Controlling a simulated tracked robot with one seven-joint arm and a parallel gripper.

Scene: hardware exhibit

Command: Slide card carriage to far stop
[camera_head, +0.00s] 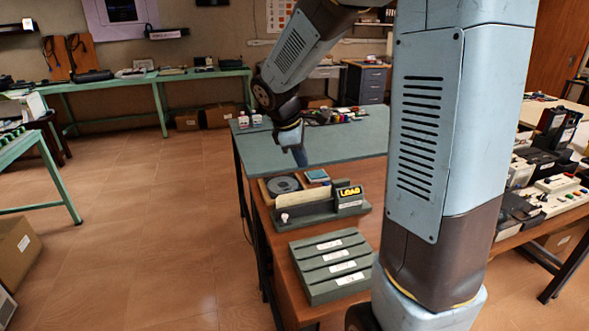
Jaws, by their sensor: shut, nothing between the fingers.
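A grey-green card device (318,212) sits on the brown table, with a cream card or plate (303,199) standing along it. A white knob (284,217) is at its left end. A black block with yellow "LOAD" lettering (350,191) is at its right end. I cannot tell which part is the carriage. My gripper (299,157) points down beyond the device, above the blue-green mat, apart from the card and knob. It is shut and empty; its fingertips are small in this view.
A grey-green ribbed box (331,265) with white labels lies in front of the device. A round grey disc (283,184) and a small blue-topped item (317,175) lie behind it. Small coloured items (345,116) stand at the mat's far edge. My arm hides the table's right part.

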